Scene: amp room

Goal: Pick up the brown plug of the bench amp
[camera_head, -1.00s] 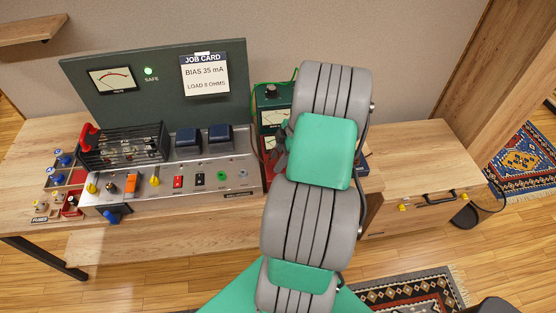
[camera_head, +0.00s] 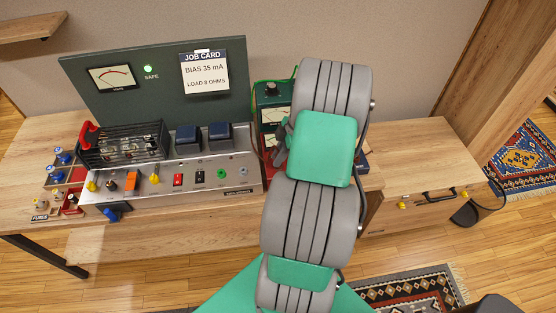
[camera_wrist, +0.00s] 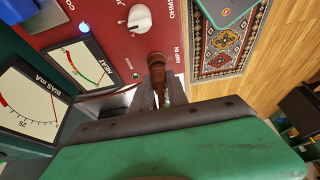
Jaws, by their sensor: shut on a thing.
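The brown plug (camera_wrist: 157,68) shows in the wrist view, upright in the picture, at the red panel beside the label AMP IN. My gripper (camera_wrist: 157,94) is shut on the lower part of the plug in that view. The plug's upper end is at the panel face; I cannot tell whether it sits in the socket. In the head view my arm hides the plug and my fingertips. The bench amp (camera_head: 215,170) stands on the bench to the left of my arm, with a dark back panel, a meter and a job card.
The red panel (camera_wrist: 95,22) carries a white knob (camera_wrist: 139,18) and a heat meter (camera_wrist: 88,62). A bias meter (camera_wrist: 30,105) is beside it. A wooden cabinet (camera_head: 420,150) stands right of my arm. Blue and yellow plugs and a fuse tray lie at the bench's left.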

